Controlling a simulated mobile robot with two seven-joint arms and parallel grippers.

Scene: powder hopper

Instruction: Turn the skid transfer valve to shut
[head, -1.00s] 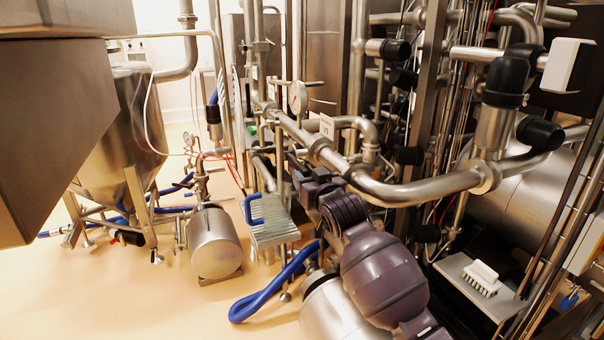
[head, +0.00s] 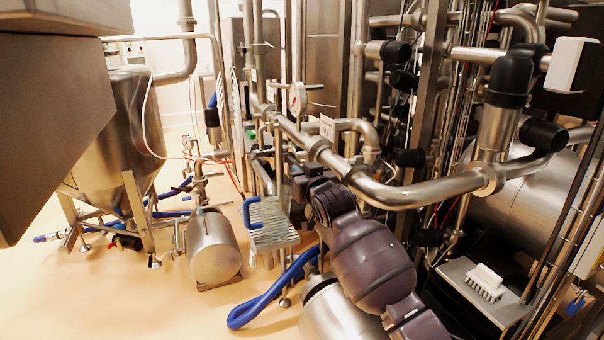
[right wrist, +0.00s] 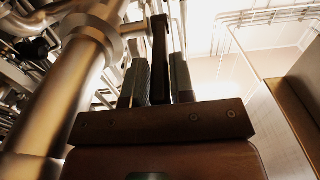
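In the right wrist view a dark, flat valve lever (right wrist: 160,50) stands upright, joined near its top to a short metal stem beside a thick steel pipe (right wrist: 88,45). My right gripper (right wrist: 158,80) has one grey finger on each side of the lever, both close against it. In the head view my right gripper (head: 301,176) reaches in under the long bent steel pipe (head: 415,190). Its fingertips and the lever are hard to make out there among the pipes. My left gripper is not in view.
A ribbed metal block with a blue handle (head: 270,222) and a steel motor drum (head: 213,247) stand left of my right arm. A blue hose (head: 262,306) lies on the floor. A white brush (head: 486,281) lies on a shelf at right. Open floor is at lower left.

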